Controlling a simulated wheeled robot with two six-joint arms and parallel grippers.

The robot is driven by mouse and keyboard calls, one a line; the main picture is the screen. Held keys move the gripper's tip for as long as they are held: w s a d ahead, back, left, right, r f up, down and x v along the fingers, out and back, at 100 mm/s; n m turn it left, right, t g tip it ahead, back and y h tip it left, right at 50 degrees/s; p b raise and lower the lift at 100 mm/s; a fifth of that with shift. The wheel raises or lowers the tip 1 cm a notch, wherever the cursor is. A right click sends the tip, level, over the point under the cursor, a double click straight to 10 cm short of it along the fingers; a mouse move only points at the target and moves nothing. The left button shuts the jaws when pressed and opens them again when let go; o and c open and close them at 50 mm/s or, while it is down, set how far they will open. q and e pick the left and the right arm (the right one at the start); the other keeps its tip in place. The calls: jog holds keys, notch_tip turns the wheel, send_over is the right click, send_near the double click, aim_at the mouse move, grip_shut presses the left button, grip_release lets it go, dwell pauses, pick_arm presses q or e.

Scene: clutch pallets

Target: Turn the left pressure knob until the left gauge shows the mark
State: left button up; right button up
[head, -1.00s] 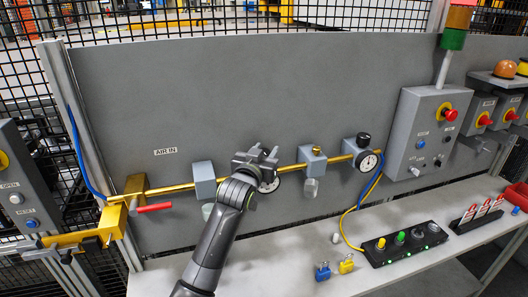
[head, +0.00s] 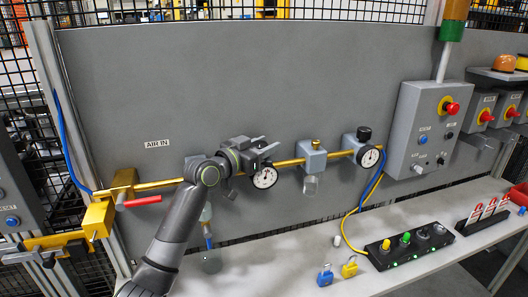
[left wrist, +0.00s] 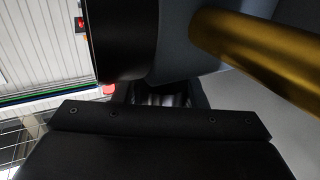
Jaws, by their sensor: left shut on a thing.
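The left gauge (head: 264,177) has a round white dial with a dark rim. It hangs from the brass pipe on the grey panel, just below my left gripper (head: 262,152). Its face is in clear sight, but the needle and mark are too small to read. My left gripper is shut on the left pressure knob, which its jaws hide in the head view. In the left wrist view, a dark round body (left wrist: 122,40) fills the top beside the brass pipe (left wrist: 255,55); the jaws are mostly hidden there. My right gripper is not in view.
To the right are a filter unit (head: 313,157), then the right black knob (head: 364,133) and right gauge (head: 369,157). A red-handled valve (head: 140,202) is at the left.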

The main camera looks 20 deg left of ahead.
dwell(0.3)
pick_arm(q)
jog(key=o, duration=1)
jog(key=shift+s+a+f+b, duration=0.1)
jog(key=shift+s+a+b, duration=0.2)
jog(key=shift+s, duration=0.15)
jog(key=shift+b+v, duration=2.45)
jog(key=shift+v, duration=5.7)
